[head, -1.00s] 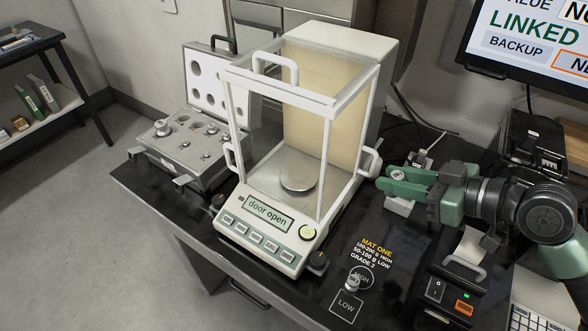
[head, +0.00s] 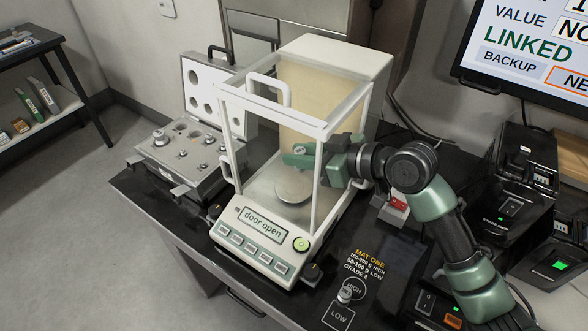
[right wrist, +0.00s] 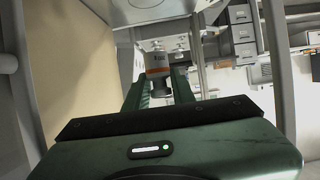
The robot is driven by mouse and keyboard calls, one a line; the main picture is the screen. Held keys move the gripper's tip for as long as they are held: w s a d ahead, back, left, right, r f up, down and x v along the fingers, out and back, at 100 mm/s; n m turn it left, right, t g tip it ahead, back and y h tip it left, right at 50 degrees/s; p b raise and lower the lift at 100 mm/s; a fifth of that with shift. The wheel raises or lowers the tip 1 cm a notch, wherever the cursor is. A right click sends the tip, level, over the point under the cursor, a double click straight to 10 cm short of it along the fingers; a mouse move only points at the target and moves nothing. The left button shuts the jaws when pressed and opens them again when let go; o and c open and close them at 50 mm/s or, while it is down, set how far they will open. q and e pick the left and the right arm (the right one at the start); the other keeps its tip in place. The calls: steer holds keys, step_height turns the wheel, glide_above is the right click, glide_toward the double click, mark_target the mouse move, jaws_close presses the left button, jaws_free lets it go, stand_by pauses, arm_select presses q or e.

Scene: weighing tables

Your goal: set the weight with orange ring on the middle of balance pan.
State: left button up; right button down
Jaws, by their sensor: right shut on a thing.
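The balance (head: 262,243) stands on the dark table, and its display reads "door open". Its round metal pan (head: 293,187) is bare inside the glass chamber. My right gripper (head: 300,157) reaches in through the right side and is above the pan, near the back of it. It is shut on the weight with orange ring (right wrist: 157,66), whose orange band shows between the fingers in the right wrist view. In the head view only a small metal top of this weight shows at the fingers. The weight is apart from the pan. My left gripper is not in view.
An open weight case (head: 185,152) with several weights is at the left. Another small weight (head: 345,294) stands on the printed mat at the front right.

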steer(key=f, duration=0.1)
steer(key=a+f, duration=0.1)
steer(key=shift+w+f, duration=0.35)
step_height(320, 180, down, 4)
steer(key=shift+r+p, duration=0.1)
steer(key=shift+p, duration=0.2)
steer(key=shift+a, duration=0.1)
steer(key=shift+f, duration=0.25)
steer(key=shift+f, duration=0.15)
steer(key=c, duration=1.2)
jaws_free()
